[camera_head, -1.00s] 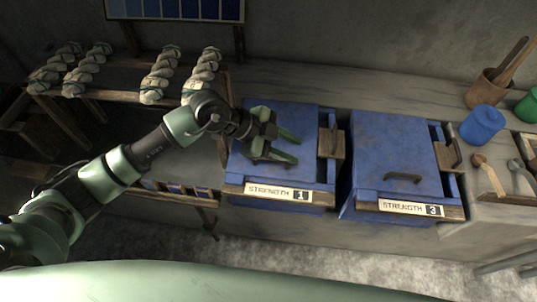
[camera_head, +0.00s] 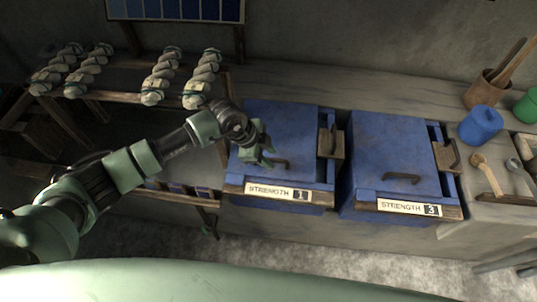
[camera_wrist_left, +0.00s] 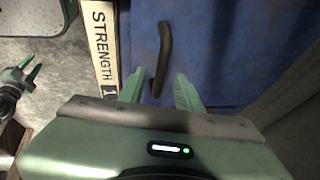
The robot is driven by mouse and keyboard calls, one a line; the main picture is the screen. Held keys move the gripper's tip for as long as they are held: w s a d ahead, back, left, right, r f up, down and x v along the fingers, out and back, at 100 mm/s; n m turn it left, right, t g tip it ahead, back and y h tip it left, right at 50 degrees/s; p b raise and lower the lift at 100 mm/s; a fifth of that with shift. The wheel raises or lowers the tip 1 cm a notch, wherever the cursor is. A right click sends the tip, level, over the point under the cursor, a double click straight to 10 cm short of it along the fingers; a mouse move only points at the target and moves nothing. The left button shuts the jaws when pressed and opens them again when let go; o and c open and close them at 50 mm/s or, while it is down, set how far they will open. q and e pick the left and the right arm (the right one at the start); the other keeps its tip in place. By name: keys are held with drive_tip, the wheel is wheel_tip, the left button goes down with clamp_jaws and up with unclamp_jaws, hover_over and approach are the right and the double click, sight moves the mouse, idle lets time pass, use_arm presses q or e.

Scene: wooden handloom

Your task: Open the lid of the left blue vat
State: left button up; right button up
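The left blue vat, labelled Strength 1, has a flat blue lid (camera_head: 285,125) that lies shut. Its dark bar handle (camera_head: 280,163) sits near the front edge. My left gripper (camera_head: 267,152) is above the lid, just left of the handle. In the left wrist view the handle (camera_wrist_left: 163,50) lies past the open fingers (camera_wrist_left: 160,88), with its near end between their tips. Nothing is gripped, and contact cannot be told. My right gripper (camera_wrist_left: 24,72) shows at the left edge of the left wrist view, with its fingers apart, away from the vat.
A second blue vat (camera_head: 392,150), labelled Strength 3, stands to the right. A wooden block with a handle (camera_head: 331,143) sits between the vats. Twisted yarn skeins (camera_head: 161,77) lie on a rack at left. A blue pot (camera_head: 481,125) and tools are at right.

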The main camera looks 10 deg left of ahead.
use_arm(q)
clamp_jaws()
idle(1.4)
